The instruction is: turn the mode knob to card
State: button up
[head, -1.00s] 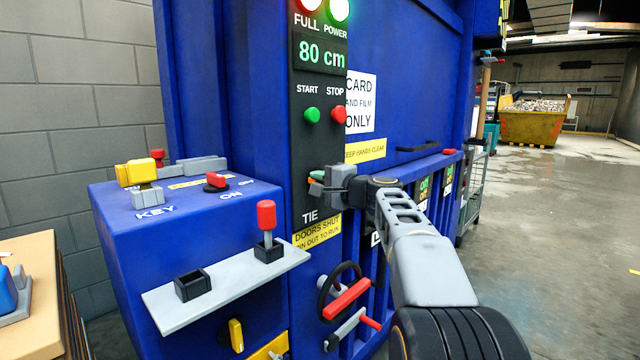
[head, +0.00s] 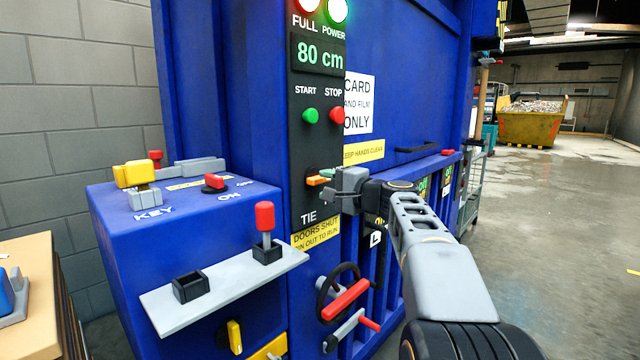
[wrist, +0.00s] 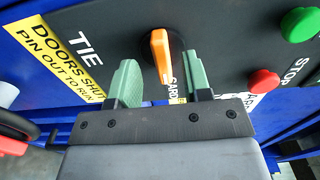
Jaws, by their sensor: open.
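The orange mode knob (head: 318,181) sits on the black panel strip, above the word TIE. In the wrist view the knob (wrist: 160,55) is an orange bar on a dark round base. Lettering that seems to read CARD lies just below it there, partly hidden by my gripper. My gripper (head: 332,186) is just right of the knob in the head view. In the wrist view its two green fingers (wrist: 160,82) are spread apart, one to each side of the knob's lower end. Nothing is held between them, and contact with the knob cannot be told.
The green start button (head: 311,116) and red stop button (head: 337,115) are above the knob. A black handwheel (head: 340,292) with a red grip is below. A blue control box (head: 115,215) with a grey shelf (head: 222,287) juts out at left. Open floor lies right.

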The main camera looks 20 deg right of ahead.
jog(key=v, duration=1)
jog(key=shift+p, duration=0.3)
jog(key=shift+s+r, duration=0.1)
jog(key=s+a+n+g+h+p, duration=0.1)
jog(key=s+a+n+g+p, duration=0.35)
jog(key=a+p, duration=0.45)
jog(key=s+a+n+g+h+p, duration=0.3)
jog(key=a+g+p, duration=0.35)
jog(key=p, duration=0.55)
jog(key=s+n+g+h+p, duration=0.1)
jog(key=s+n+h+p, duration=0.2)
jog(key=s+p, duration=0.6)
jog(key=a+n, duration=0.1)
jog(key=n, duration=0.1)
jog(key=shift+s+f+n+g+h, duration=0.25)
jog(key=shift+s+n+g+h, duration=0.05)
jog(key=shift+n+g, duration=0.1)
